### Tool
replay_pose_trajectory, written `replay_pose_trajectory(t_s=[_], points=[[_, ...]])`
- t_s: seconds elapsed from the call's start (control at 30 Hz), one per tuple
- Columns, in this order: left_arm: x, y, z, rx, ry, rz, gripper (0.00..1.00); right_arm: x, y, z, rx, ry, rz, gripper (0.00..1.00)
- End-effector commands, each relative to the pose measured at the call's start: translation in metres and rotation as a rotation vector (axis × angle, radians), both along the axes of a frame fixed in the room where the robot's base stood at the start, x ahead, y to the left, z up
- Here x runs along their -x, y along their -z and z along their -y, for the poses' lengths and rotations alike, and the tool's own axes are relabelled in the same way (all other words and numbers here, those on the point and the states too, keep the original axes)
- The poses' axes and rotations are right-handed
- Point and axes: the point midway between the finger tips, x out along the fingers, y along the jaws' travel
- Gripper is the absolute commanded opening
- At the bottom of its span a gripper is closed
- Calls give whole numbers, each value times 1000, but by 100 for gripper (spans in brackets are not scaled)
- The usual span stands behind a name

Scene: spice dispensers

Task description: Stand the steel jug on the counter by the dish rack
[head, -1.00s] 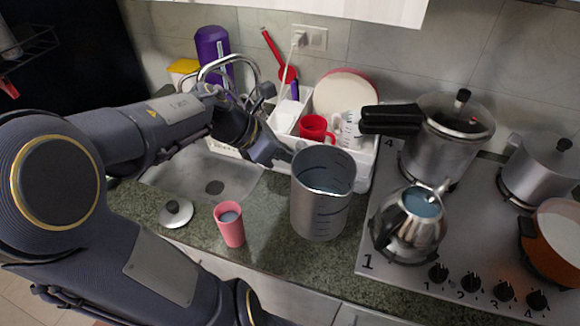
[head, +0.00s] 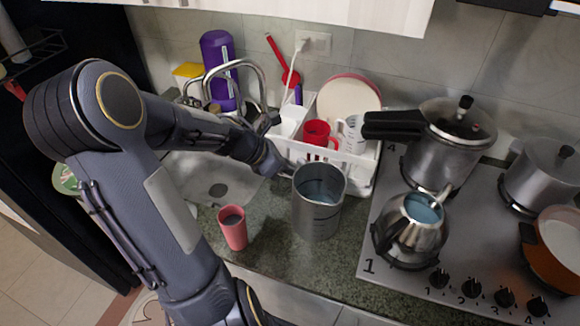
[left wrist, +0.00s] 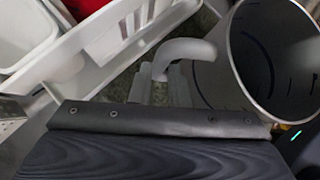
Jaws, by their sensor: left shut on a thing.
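The steel jug (head: 318,212) is a tall grey cylinder with measuring marks inside. It is upright over the counter (head: 275,235), in front of the dish rack (head: 357,172). I cannot tell whether its base touches the counter. My left gripper (head: 284,170) is at the jug's left side, shut on its handle. In the left wrist view the jug's open mouth (left wrist: 283,60) is at the right, and the curved handle (left wrist: 185,52) is between the fingers (left wrist: 172,88). The white rack also shows there at the upper left (left wrist: 100,45). My right gripper is not in view.
A pink cup (head: 233,230) stands left of the jug. The stove (head: 375,262) is to the right, with a kettle (head: 408,235) near its edge and a pressure cooker (head: 437,150) behind. The sink (head: 190,170) and faucet (head: 240,70) lie to the left.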

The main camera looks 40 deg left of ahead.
Motion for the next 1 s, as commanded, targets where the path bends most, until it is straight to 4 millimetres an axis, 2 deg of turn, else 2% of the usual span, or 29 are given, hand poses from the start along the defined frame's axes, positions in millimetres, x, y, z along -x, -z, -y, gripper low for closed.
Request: replay_pose_trajectory(t_s=[0.17,0.2,0.37,0.73,1.0], points=[[0,0,0,2,-1,1,0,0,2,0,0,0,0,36],[0,1,0,0,0,0,19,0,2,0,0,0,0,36],[0,1,0,0,0,0,38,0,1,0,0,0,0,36],[3,-4,-3,-3,-2,2,38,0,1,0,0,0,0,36],[33,-40,-24,-8,-5,3,38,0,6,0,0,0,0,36]])
